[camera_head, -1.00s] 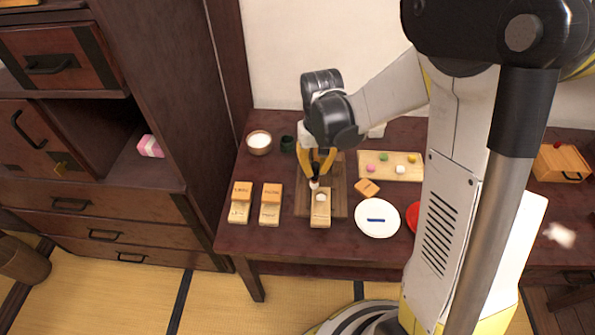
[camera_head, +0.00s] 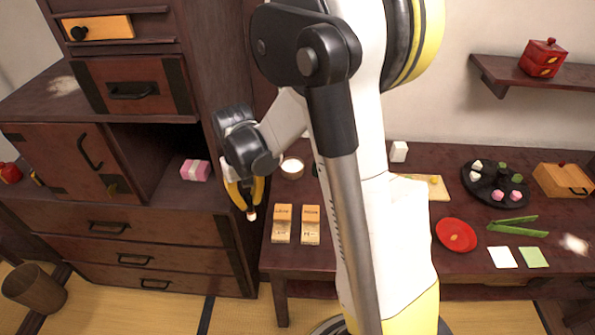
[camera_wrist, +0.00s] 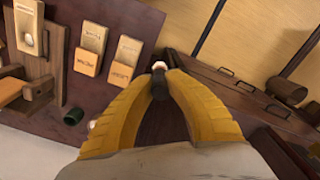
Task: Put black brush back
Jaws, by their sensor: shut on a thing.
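My gripper (camera_head: 246,196) is shut on the black brush. The brush (camera_wrist: 160,85) shows in the wrist view as a short dark shaft between the yellow fingers, with a pale tip. In the head view, only the pale tip (camera_head: 251,215) shows clearly below the fingers, pointing down. The gripper hangs in front of the cabinet's right side, just left of the low table. Two labelled wooden boxes (camera_head: 281,224) (camera_head: 310,225) stand on the table to its right.
The dark cabinet (camera_head: 120,228) has an open cubby with a pink-and-white box (camera_head: 195,170). A white-filled bowl (camera_head: 292,168) stands at the table's back left. A red plate (camera_head: 456,235) lies farther right. My arm hides the table's middle in the head view. A bin (camera_head: 35,288) stands on the floor.

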